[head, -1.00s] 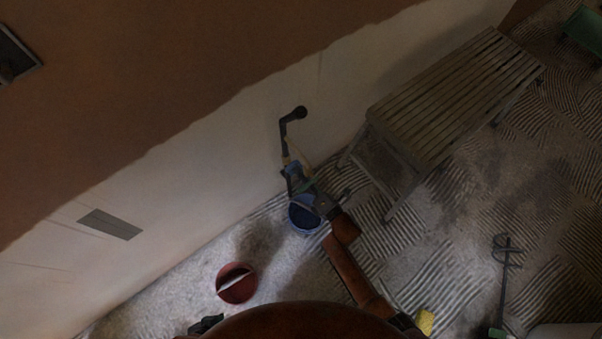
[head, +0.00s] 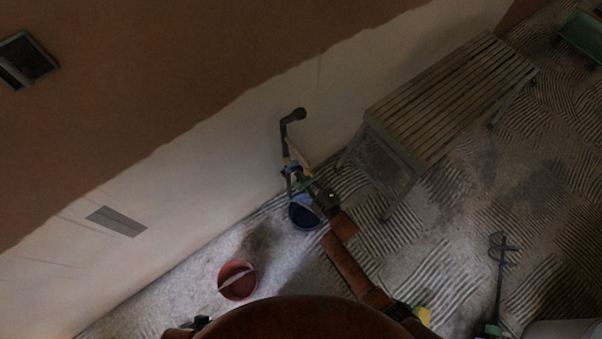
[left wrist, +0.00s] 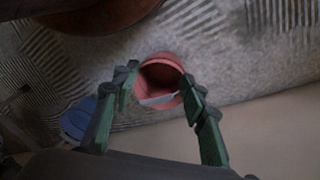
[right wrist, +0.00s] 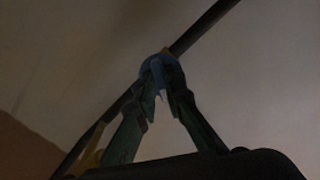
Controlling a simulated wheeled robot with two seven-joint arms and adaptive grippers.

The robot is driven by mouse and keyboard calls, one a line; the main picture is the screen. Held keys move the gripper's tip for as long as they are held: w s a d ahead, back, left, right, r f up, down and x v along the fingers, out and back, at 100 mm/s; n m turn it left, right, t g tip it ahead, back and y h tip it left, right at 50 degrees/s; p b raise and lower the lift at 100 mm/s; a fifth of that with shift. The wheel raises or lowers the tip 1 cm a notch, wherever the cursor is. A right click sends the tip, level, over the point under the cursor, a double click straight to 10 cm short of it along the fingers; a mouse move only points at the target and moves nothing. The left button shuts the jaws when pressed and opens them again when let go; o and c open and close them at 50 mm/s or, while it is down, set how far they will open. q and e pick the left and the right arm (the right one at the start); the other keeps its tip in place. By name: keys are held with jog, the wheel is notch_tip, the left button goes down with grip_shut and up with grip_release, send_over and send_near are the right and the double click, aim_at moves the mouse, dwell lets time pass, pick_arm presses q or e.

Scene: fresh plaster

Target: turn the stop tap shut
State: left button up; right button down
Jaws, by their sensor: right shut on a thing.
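The stop tap sits on a dark pipe (head: 287,135) that runs down the pale wall. In the right wrist view its blue handle (right wrist: 160,72) lies between the fingertips of my right gripper (right wrist: 162,88), which is shut on it. In the head view my right gripper (head: 303,184) reaches the tap from the lower right and hides much of it. My left gripper (left wrist: 158,88) is open and empty in the left wrist view, pointing toward a red bucket (left wrist: 160,70) below.
A blue bucket (head: 303,218) stands on the floor below the tap. The red bucket (head: 238,283) stands left of it, with a pale strip across it. A slatted bench (head: 450,95) is to the right. A mixing paddle (head: 501,275) lies at the lower right.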

pick_arm(q)
jog(key=shift+g+y, duration=0.3)
jog(key=shift+g, duration=0.3)
jog(key=shift+s+a+r+p, duration=0.35)
jog(key=shift+s+a+r, duration=0.1)
jog(key=shift+s+r, duration=0.35)
jog(key=shift+s+a+r+p, duration=0.3)
jog(key=shift+s+a+r, duration=0.15)
jog(key=shift+s+r, duration=0.3)
pick_arm(e)
jog(key=shift+f+m, duration=0.15)
jog(key=shift+m, duration=5.85)
jog(key=c, duration=2.2)
grip_release()
jog(key=shift+o, duration=0.9)
jog(key=shift+s+a, duration=0.1)
jog(key=shift+a, duration=0.05)
jog(key=v, duration=1.2)
